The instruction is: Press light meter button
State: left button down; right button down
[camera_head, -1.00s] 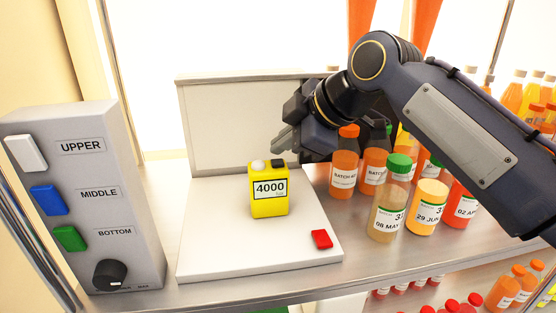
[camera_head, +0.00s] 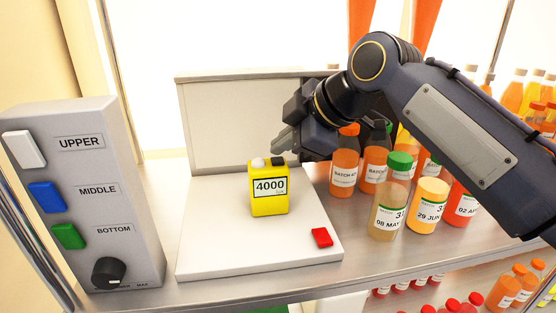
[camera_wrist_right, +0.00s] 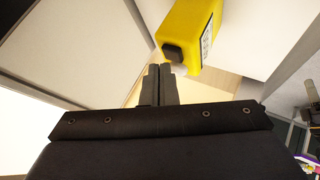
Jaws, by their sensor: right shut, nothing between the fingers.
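The yellow light meter (camera_head: 269,203) stands upright on the white board, and its display reads 4000. On its top are a pale dome (camera_head: 258,163) and a black button (camera_head: 278,161). In the right wrist view the meter (camera_wrist_right: 190,30) is at the top, with its black button (camera_wrist_right: 173,52) close to the fingertips. My right gripper (camera_head: 279,145) is shut and empty, with its fingertips just above and behind the meter's top. In the right wrist view the shut fingers (camera_wrist_right: 159,72) appear apart from the button. My left gripper is not in view.
A grey control box (camera_head: 130,180) with white, blue and green buttons and a black knob stands at left. A red block (camera_head: 321,238) lies on the white board (camera_head: 215,245). Several juice bottles stand at right, below my right arm.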

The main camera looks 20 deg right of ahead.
aim_at(283, 161)
jog(key=shift+f+b, duration=0.3)
jog(key=shift+f, duration=0.2)
dwell(0.4)
jog(key=shift+r, duration=0.15)
jog(key=shift+r+p, duration=0.6)
jog(key=shift+p, duration=0.05)
notch_tip(283, 161, up, 6)
jog(key=p, duration=0.5)
dwell(0.5)
